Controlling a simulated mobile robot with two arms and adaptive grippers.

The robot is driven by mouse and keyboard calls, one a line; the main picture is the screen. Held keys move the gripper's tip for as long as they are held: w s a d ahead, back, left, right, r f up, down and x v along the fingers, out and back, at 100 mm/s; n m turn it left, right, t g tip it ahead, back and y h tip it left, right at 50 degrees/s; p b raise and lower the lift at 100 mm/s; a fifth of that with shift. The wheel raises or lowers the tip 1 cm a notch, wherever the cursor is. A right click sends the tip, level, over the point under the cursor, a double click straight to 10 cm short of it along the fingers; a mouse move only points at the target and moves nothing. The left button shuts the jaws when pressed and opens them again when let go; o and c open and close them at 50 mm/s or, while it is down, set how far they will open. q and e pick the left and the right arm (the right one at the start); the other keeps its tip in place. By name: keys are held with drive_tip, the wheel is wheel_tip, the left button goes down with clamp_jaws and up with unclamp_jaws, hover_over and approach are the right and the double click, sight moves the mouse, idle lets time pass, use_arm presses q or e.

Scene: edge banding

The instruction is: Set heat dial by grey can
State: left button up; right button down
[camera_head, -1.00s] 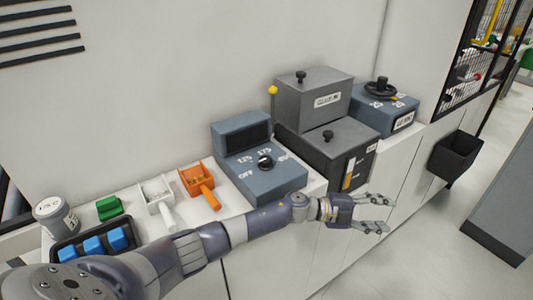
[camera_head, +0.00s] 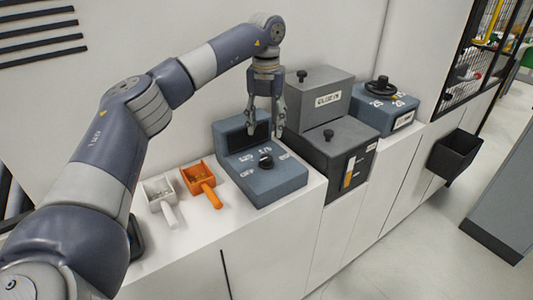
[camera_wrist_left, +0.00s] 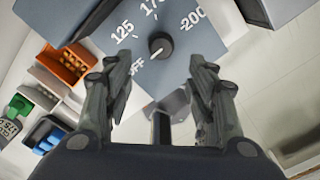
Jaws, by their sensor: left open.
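The heat dial (camera_head: 266,161) is a black knob on the sloped face of a blue-grey control box (camera_head: 279,184). In the left wrist view the dial (camera_wrist_left: 160,45) is ringed by OFF, 125, 175 and 200; a small white mark on it seems to face OFF. My left gripper (camera_head: 265,132) is open and empty, pointing down above the box, apart from the dial. In the wrist view its fingers (camera_wrist_left: 153,60) stand either side below the dial. The grey can (camera_wrist_left: 9,128) shows at the left edge there, its label unreadable; my arm hides it in the head view.
White and orange scoops (camera_head: 201,184) lie left of the box. A grey glue unit (camera_head: 338,148) stands close on its right, then a blue box with a handwheel (camera_head: 382,103). Blue and green pieces (camera_wrist_left: 50,140) lie near the can. A black bin (camera_head: 455,155) hangs farther right.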

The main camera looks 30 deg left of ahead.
sight(266, 157)
use_arm(q)
wheel_tip(266, 157, down, 9)
drive_tip(key=shift+r+p, duration=0.15)
drive_tip(key=shift+p, duration=0.95)
drive_tip(key=shift+w+f, duration=0.1)
drive_tip(key=shift+f, duration=0.7)
drive_tip(key=c, duration=1.1)
